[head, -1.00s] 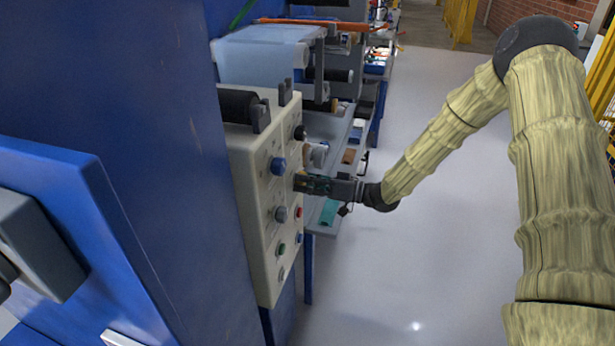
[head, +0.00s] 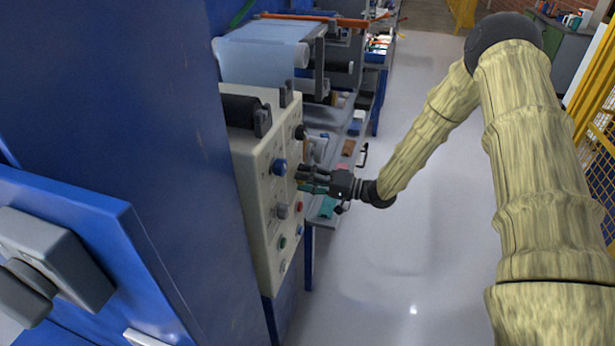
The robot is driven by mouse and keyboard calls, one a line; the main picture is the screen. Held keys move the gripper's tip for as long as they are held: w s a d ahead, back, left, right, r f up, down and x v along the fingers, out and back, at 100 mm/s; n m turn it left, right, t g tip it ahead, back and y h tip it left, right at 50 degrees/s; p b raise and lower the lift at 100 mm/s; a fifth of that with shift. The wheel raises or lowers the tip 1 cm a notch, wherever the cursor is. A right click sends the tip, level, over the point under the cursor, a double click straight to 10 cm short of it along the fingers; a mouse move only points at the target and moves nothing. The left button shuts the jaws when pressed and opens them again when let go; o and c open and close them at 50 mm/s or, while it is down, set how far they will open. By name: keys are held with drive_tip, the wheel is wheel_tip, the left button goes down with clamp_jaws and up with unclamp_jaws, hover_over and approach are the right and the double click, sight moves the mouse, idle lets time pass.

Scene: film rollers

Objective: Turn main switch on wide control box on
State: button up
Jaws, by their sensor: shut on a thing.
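The wide control box (head: 258,222) is a cream panel left of centre, with knobs and buttons on its right-facing side. My gripper (head: 303,178) is at this face, between a blue knob (head: 279,167) and a red button (head: 298,207). It is shut on a control there, which the fingers hide almost wholly. I cannot read its label or its setting. A black knob (head: 300,132) is above, and a grey-blue knob (head: 282,212) and a green button (head: 282,243) are below.
A blue cabinet (head: 130,100) fills the left, with a grey handle (head: 60,260) in front. Film rollers (head: 262,52) and shelves stand behind the box. The pale floor (head: 430,150) to the right is open; yellow fencing (head: 597,165) borders it.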

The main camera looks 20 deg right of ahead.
drive_tip(key=shift+m, duration=0.3)
drive_tip(key=o, duration=1)
drive_tip(key=v, duration=1.2)
drive_tip(key=shift+f, duration=0.1)
